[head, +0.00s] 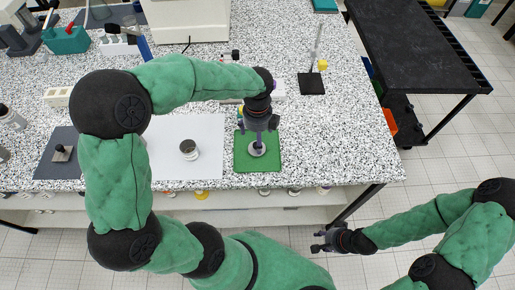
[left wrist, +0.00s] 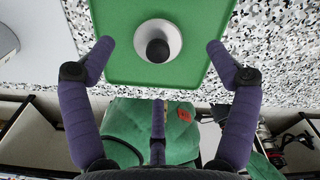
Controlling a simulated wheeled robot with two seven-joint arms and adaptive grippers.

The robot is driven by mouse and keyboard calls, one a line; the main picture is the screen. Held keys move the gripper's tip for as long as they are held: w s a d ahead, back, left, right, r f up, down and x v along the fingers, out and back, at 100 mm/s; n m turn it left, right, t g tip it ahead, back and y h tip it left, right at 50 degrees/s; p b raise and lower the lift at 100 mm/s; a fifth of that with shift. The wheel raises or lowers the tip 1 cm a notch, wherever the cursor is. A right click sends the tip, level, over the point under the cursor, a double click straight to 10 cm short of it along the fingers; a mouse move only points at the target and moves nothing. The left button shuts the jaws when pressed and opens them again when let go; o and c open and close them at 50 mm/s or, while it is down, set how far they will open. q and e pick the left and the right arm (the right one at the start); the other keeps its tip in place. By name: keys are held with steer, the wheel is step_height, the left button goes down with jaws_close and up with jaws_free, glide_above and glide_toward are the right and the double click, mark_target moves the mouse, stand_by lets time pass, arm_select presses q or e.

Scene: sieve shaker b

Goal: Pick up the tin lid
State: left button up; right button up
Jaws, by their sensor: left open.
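The tin lid (head: 257,149), a pale round disc with a dark knob, lies on a green mat (head: 243,164) near the bench's front edge. In the left wrist view the lid (left wrist: 172,32) shows from above, with its dark knob (left wrist: 157,50) at the middle. My left gripper (head: 258,136) is over the lid, pointing down. In the left wrist view its fingers (left wrist: 160,46) are wide apart, on either side of the lid and clear of it. My right gripper (head: 314,240) is off the bench's front, apparently open and empty.
A small tin (head: 188,153) with a dark top stands on a white sheet (head: 210,135) left of the mat. A dark mat (head: 45,168) with a small object lies farther left. A stand (head: 312,84) is behind right. Bench right of the green mat is clear.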

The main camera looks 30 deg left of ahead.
arm_select(q)
steer(key=f, duration=0.1)
steer(key=f+b, duration=0.1)
steer(key=f, duration=0.1)
steer(key=f+b, duration=0.1)
steer(key=f, duration=0.1)
steer(key=shift+s+d+f, duration=0.1)
steer(key=shift+s, duration=0.15)
steer(key=c, duration=0.9)
